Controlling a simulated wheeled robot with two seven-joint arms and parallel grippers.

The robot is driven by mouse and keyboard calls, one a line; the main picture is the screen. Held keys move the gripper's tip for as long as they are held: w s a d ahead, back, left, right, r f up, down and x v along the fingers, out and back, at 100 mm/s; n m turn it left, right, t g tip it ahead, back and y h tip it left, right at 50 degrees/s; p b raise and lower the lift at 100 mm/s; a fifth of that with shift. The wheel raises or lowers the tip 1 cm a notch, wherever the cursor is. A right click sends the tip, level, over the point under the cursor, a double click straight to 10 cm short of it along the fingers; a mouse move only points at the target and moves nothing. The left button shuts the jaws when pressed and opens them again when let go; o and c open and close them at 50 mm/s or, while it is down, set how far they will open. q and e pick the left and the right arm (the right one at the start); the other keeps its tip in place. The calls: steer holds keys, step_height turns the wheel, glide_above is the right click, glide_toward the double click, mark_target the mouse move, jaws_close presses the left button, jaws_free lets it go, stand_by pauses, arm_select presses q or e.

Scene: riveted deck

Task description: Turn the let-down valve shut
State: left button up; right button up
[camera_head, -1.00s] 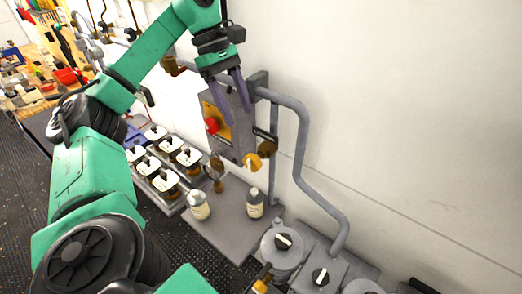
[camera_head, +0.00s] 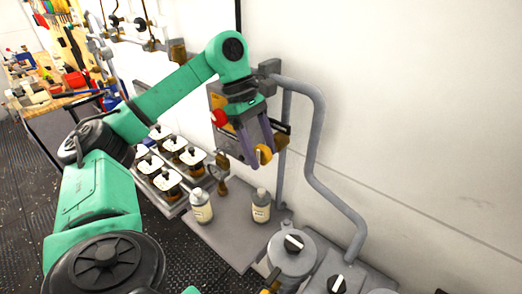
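A grey panel (camera_head: 217,101) with a yellow plate and a red knob (camera_head: 219,118) is fixed to the wall. A yellow-orange knob (camera_head: 265,156) sticks out at its lower right; I cannot tell for sure that this is the let-down valve. My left gripper (camera_head: 262,153) points down in front of the panel. Its two purple-grey fingers are apart, with the knob showing at their tips. I cannot tell whether they touch it. The gripper and wrist hide part of the panel. My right gripper is not in view.
Two labelled bottles (camera_head: 201,207) (camera_head: 261,206) stand on a grey plate below the panel. A brass fitting (camera_head: 219,177) and several white-topped jars (camera_head: 168,180) are left of them. A grey pipe (camera_head: 315,150) runs down the wall at right.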

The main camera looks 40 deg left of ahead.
arm_select(q)
steer(key=shift+s+d+f, duration=0.1)
steer(key=shift+f, duration=0.15)
jaws_close()
steer(key=shift+r, duration=0.1)
